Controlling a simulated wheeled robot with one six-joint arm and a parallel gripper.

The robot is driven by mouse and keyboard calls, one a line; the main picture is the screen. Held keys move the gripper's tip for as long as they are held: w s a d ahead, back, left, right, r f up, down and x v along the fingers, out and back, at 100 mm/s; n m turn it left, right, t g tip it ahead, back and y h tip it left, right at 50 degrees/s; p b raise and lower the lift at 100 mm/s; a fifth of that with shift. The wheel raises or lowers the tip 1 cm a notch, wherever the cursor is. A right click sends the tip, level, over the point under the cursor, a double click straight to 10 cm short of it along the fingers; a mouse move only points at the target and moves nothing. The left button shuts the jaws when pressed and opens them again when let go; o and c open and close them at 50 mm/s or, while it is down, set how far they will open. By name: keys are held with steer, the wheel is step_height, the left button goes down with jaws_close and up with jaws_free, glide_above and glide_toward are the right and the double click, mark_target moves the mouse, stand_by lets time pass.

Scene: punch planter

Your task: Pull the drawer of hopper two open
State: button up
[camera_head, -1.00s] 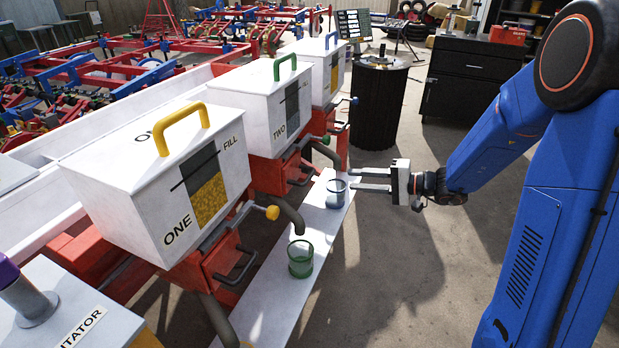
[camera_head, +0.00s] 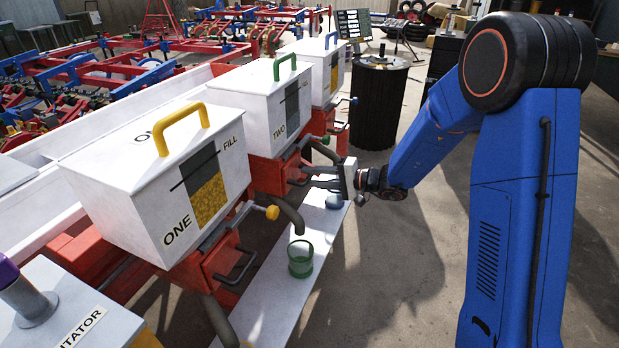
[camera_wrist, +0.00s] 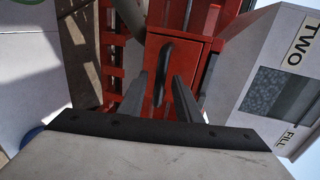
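Hopper two (camera_head: 262,108) is a white box with a green lid handle, marked TWO. It also shows at the right of the wrist view (camera_wrist: 265,65). Its red drawer (camera_wrist: 188,49) sits below it, apparently shut, with a dark looped handle (camera_wrist: 163,62). In the head view the drawer handle is partly hidden by my fingers. My gripper (camera_head: 309,176) points at the drawer front. In the wrist view my gripper's two fingers (camera_wrist: 160,80) are apart, one on each side of the handle, with gaps visible. Whether they touch it cannot be told.
Hopper one (camera_head: 150,185) stands nearer, with its own red drawer and handle (camera_head: 238,266). The floor to the right is open.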

steer(key=shift+w+a+f, duration=0.2)
steer(key=shift+a, duration=0.4)
jaws_close()
steer(key=f+v, duration=0.1)
steer(key=v, duration=0.7)
steer(key=f+v, duration=0.2)
steer(key=v, duration=0.7)
steer(key=shift+d+f, duration=0.3)
steer(key=shift+d, duration=0.1)
jaws_free()
